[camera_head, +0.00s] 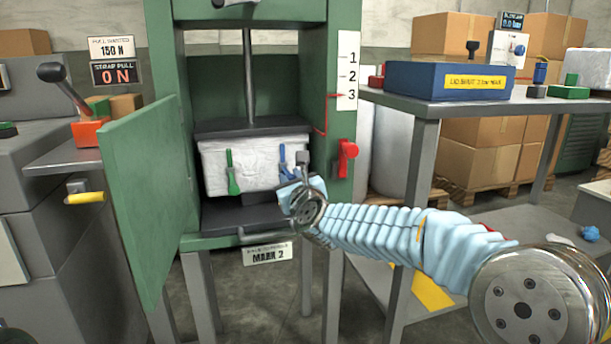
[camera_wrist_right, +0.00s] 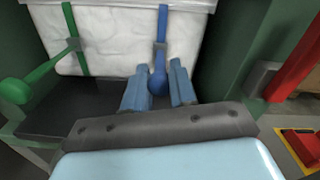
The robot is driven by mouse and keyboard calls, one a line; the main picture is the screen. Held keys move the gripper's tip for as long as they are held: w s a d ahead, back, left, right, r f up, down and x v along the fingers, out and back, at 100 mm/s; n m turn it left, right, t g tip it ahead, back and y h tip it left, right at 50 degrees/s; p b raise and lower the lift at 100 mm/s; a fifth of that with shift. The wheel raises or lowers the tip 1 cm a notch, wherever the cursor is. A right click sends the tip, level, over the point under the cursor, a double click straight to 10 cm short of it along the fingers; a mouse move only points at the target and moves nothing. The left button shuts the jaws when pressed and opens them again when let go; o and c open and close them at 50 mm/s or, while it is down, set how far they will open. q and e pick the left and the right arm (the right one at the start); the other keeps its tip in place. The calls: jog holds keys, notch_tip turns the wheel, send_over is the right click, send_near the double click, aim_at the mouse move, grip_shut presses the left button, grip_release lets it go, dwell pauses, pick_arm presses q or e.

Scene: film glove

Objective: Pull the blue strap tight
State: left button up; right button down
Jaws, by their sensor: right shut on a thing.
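The blue strap (camera_head: 283,153) runs down the front of a white wrapped bale (camera_head: 215,180), on its right side. In the right wrist view the strap (camera_wrist_right: 162,28) ends in a rounded blue pull (camera_wrist_right: 157,83). My right gripper (camera_head: 289,182) is at the strap's lower end, and in the wrist view its two blue fingers (camera_wrist_right: 157,74) are on either side of the pull, shut on it. The gripper hides part of the strap in the head view. A green strap (camera_head: 232,172) hangs on the bale's left side. My left gripper is out of view.
The bale sits in a green press under a dark plate (camera_head: 250,128). The press door (camera_head: 150,195) stands open at the left. A red handle (camera_head: 346,157) is on the right post. A sign reads "STRAP PULL 0 N" (camera_head: 116,74). A table with a blue box (camera_head: 440,82) stands right.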

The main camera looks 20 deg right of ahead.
jog(key=shift+s+d+f+b, duration=0.15)
jog(key=shift+s+b, duration=0.25)
jog(key=shift+s, duration=0.8)
jog(key=c, duration=0.9)
grip_release()
jog(key=s, duration=1.3)
jog(key=shift+s+d, duration=0.15)
jog(key=shift+s, duration=0.25)
